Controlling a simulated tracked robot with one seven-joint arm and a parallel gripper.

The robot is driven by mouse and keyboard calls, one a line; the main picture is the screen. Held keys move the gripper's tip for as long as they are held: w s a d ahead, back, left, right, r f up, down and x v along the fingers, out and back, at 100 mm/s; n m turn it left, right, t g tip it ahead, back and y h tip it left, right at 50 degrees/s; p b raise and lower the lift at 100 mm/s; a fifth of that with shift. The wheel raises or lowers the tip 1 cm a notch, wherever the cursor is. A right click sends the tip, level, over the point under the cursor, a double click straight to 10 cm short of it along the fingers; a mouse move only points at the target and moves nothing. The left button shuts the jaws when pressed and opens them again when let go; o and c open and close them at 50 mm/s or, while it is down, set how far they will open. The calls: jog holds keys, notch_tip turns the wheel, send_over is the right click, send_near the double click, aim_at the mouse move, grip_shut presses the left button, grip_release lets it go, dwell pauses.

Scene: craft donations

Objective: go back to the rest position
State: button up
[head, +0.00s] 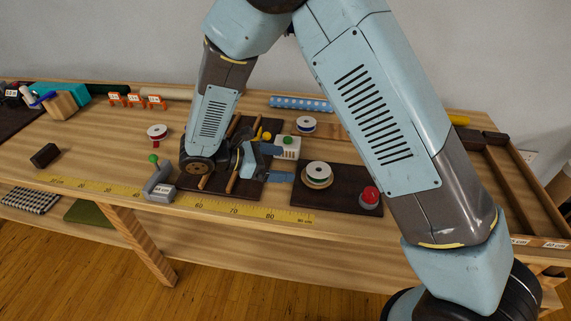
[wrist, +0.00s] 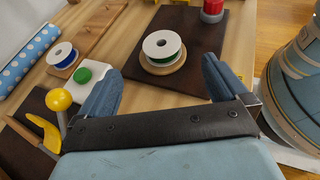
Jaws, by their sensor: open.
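My gripper (head: 266,163) is at the end of my light blue arm, above the dark mats in the middle of the bench. In the wrist view my gripper (wrist: 162,88) shows two blue fingers spread apart with nothing between them. Beyond the fingers, a white spool with green thread (wrist: 162,44) sits on a round wooden base on a dark mat. In the head view the same spool (head: 317,170) stands to the right of the fingers. My gripper is apart from it.
A red button (head: 370,196) is on the right mat (head: 338,200). A white box with a green button (head: 287,146) stands close behind the fingers. A grey block with a green-knobbed lever (head: 160,189) is at the front. A yellow ruler (head: 240,209) runs along the front edge.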

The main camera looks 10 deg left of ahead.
dwell(0.5)
jog(key=d+r+m+g+y, duration=0.6)
jog(key=d+r+m, duration=0.5)
jog(key=d+r, duration=0.75)
jog(key=s+d+r+m+t+y, duration=0.3)
jog(key=s+d+r+m, duration=0.1)
jog(key=s+d+m, duration=0.2)
jog(key=s+d+r+m+t+y, duration=0.3)
jog(key=s+d+r+m, duration=0.1)
jog(key=d, duration=0.5)
jog(key=shift+s+d+r+m, duration=0.2)
jog(key=shift+s+r+m, duration=0.1)
jog(key=shift+s+m, duration=0.65)
